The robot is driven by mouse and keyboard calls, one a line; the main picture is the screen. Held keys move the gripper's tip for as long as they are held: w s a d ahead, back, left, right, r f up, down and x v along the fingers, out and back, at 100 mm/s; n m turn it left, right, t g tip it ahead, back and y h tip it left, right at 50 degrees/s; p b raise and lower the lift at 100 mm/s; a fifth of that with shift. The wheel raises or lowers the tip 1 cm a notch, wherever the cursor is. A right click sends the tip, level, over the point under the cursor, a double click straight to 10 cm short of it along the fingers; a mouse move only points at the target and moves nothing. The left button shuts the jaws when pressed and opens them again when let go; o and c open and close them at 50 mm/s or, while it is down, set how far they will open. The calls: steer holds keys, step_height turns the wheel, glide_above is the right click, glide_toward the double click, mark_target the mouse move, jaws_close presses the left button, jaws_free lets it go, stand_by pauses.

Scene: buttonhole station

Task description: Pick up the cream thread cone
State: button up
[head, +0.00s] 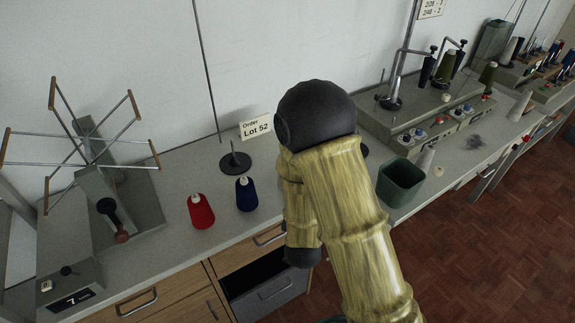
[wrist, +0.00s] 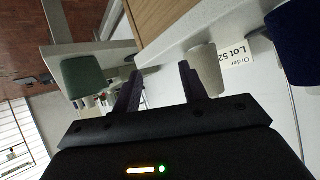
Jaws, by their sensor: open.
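The cream thread cone (wrist: 207,70) shows in the wrist view, beyond and just right of my gripper's right finger, which partly overlaps it. It stands near the edge of the pale worktop. My gripper (wrist: 160,77) is open, and nothing shows held between its two dark fingers. Whether a finger touches the cone I cannot tell. In the head view my arm hides the gripper and that cone.
A red cone (head: 201,211) and a navy cone (head: 246,194) stand on the worktop (head: 180,175), left of my arm. A black stand (head: 235,162) and Lot 52 card (head: 256,127) are behind. A green bin (head: 400,182) stands right, a yarn winder (head: 85,150) far left.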

steer(key=s+a+r+n+t+p, duration=0.2)
steer(key=s+a+r+t+p, duration=0.2)
steer(key=a+r+t+p, duration=0.1)
steer(key=shift+s+r+n+t+y, duration=0.15)
steer(key=shift+r+n+t+y, duration=0.25)
steer(key=shift+r+t, duration=0.4)
steer(key=w+b, duration=0.4)
steer(key=w, duration=0.8)
steer(key=shift+w, duration=0.15)
steer(key=shift+r, duration=0.15)
